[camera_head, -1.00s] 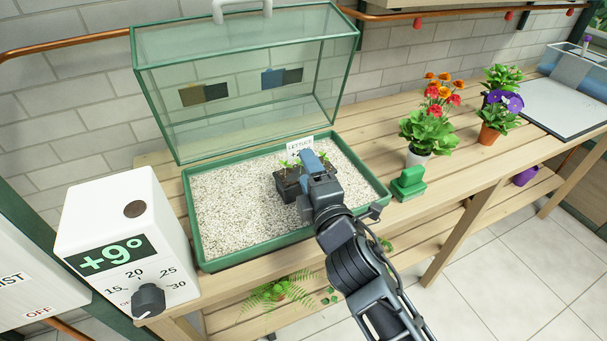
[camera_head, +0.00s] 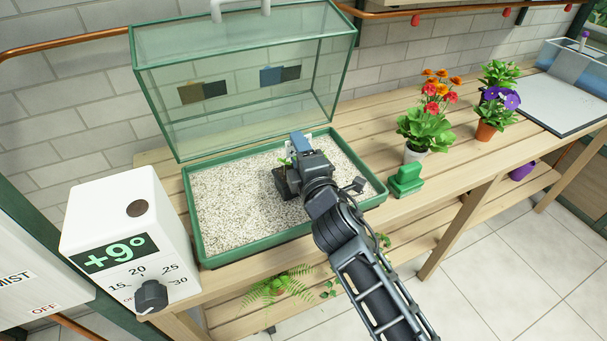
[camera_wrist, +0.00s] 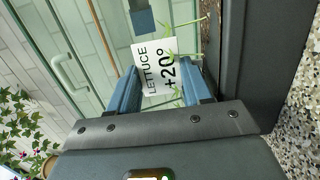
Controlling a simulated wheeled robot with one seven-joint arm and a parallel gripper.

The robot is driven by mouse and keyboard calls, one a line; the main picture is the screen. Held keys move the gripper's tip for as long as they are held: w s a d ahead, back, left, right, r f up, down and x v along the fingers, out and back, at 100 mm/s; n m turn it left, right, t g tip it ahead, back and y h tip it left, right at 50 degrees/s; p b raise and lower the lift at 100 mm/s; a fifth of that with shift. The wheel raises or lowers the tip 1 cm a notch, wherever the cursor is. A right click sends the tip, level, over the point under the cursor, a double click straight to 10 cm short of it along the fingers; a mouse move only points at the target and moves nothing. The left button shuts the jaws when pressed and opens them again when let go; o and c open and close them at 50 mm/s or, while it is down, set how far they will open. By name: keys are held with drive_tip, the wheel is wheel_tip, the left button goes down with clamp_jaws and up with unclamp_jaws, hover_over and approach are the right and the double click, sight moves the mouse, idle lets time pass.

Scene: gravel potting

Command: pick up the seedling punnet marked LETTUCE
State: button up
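The LETTUCE punnet is a dark tray (camera_head: 284,184) with small green seedlings, standing on the pale gravel. Its white label (camera_wrist: 153,66) reads LETTUCE +20° in the wrist view. In the head view my gripper (camera_head: 299,146) is over the punnet and hides much of it and most of the label. In the wrist view my gripper's blue fingers (camera_wrist: 160,90) are apart, with the label showing between them. The punnet's dark side (camera_wrist: 262,55) is to the right of the fingers. I see nothing clamped between them.
The gravel lies in a green-rimmed tray (camera_head: 204,246) with a glass cover (camera_head: 240,85) raised behind it. A white control box (camera_head: 125,240) reading +9° stands left. A green block (camera_head: 406,181) and potted flowers (camera_head: 426,130) stand right. Gravel left of the punnet is clear.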

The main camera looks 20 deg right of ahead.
clamp_jaws()
idle(0.3)
